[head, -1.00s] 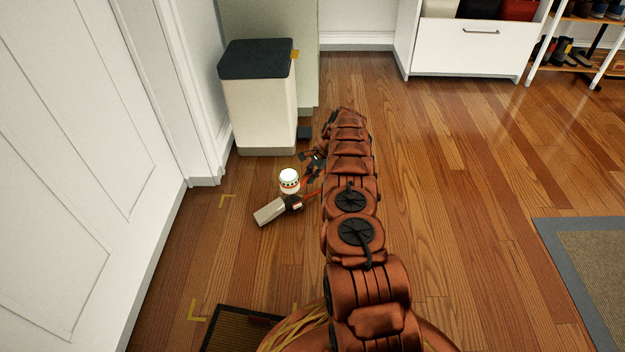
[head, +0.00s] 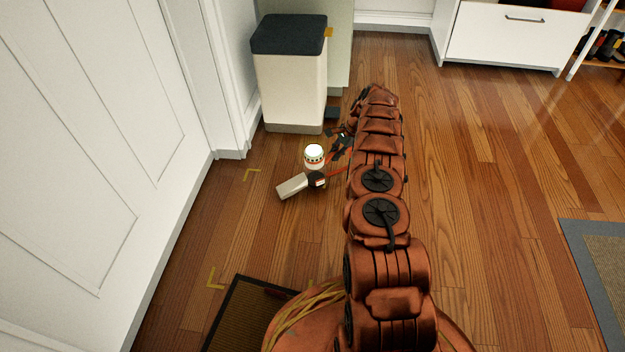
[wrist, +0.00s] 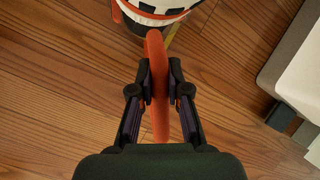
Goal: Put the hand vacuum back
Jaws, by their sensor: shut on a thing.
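The hand vacuum (head: 294,186) is low by the floor left of my arm in the head view. It has a pale grey nozzle, a dark middle and a red-orange handle. A white round part with a dark-and-red band (head: 314,157) shows right behind it; I cannot tell if they are joined. In the wrist view my gripper (wrist: 160,82) is shut on the red-orange handle (wrist: 158,110), with a white, black and orange round body (wrist: 150,14) beyond it. My gripper also shows small and dark in the head view (head: 342,142). I cannot tell if the vacuum touches the floor.
A cream bin with dark lid (head: 290,85) stands behind the vacuum. Yellow corner marks (head: 250,173) are on the floor to the left, near the white door (head: 90,130). A dark mat (head: 235,315) lies in front. The wooden floor right of my arm is clear up to a grey-edged rug (head: 595,265).

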